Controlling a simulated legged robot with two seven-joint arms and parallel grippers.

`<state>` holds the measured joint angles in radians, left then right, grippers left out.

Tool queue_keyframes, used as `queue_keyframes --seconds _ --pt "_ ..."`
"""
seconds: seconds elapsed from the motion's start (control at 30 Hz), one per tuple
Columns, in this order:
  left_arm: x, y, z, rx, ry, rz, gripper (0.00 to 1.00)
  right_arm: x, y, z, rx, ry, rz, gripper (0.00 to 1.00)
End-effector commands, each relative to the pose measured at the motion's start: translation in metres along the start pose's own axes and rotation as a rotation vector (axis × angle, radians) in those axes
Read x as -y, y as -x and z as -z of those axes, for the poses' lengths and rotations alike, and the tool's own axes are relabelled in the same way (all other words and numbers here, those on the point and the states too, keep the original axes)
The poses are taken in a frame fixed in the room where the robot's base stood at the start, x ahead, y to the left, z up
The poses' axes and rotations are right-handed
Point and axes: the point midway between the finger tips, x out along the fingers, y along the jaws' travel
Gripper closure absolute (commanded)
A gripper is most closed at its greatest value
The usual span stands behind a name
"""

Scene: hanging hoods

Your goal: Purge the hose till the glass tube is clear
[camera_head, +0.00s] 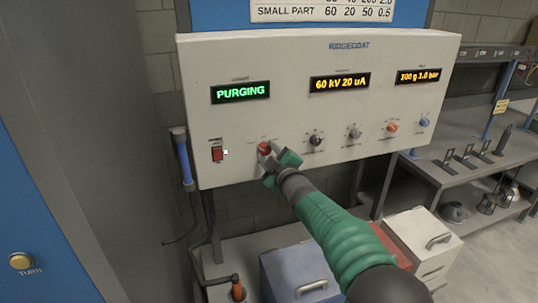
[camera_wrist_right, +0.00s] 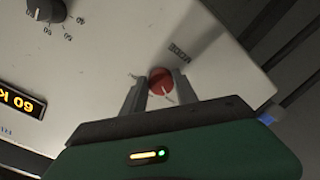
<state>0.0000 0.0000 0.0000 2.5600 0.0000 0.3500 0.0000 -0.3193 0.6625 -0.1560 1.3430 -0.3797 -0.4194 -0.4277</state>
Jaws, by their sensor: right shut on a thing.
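The control panel (camera_head: 300,100) is a pale box marked RIDGECOAT. Its left display (camera_head: 240,92) reads PURGING in green. My right gripper (camera_head: 268,160) is shut on the red knob (camera_head: 264,148) at the panel's lower left. In the right wrist view, my right gripper's fingers (camera_wrist_right: 158,92) stand on either side of the red knob (camera_wrist_right: 161,80), which has a pale pointer line. A hose-like dark cable (camera_head: 209,225) hangs below the panel. My left gripper is not in view.
A red rocker switch (camera_head: 217,154) sits left of the knob. Dark, grey, orange and blue knobs (camera_head: 354,132) line the panel to the right. A blue box (camera_head: 296,274) and white box (camera_head: 424,240) stand below. A workbench (camera_head: 465,155) with tools is at right.

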Motion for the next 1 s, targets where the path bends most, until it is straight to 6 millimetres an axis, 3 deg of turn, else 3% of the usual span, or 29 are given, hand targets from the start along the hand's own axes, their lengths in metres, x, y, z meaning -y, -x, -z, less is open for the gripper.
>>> queue_keyframes --seconds 0.07,0.1,0.23,0.53,0.67,0.77,1.0 --pt "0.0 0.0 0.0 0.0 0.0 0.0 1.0 0.005 0.0 0.001 -0.001 0.001 0.008 1.0" --pt "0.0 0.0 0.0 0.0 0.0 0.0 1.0 0.005 0.0 0.001 -0.001 0.001 0.008 0.6" --pt "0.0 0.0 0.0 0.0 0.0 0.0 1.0 0.004 -0.001 0.0 0.0 0.0 0.006 0.43" --pt "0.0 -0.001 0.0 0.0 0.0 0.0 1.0 0.003 -0.001 -0.002 0.001 -0.001 0.004 0.43" --pt "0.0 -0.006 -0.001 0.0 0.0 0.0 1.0 0.003 0.011 -0.002 0.001 -0.001 0.003 0.43" --pt "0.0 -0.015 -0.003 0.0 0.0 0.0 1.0 0.004 0.032 -0.002 0.0 -0.001 0.002 0.43" --pt "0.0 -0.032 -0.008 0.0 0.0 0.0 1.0 0.004 0.104 -0.001 -0.001 -0.002 0.001 0.43"
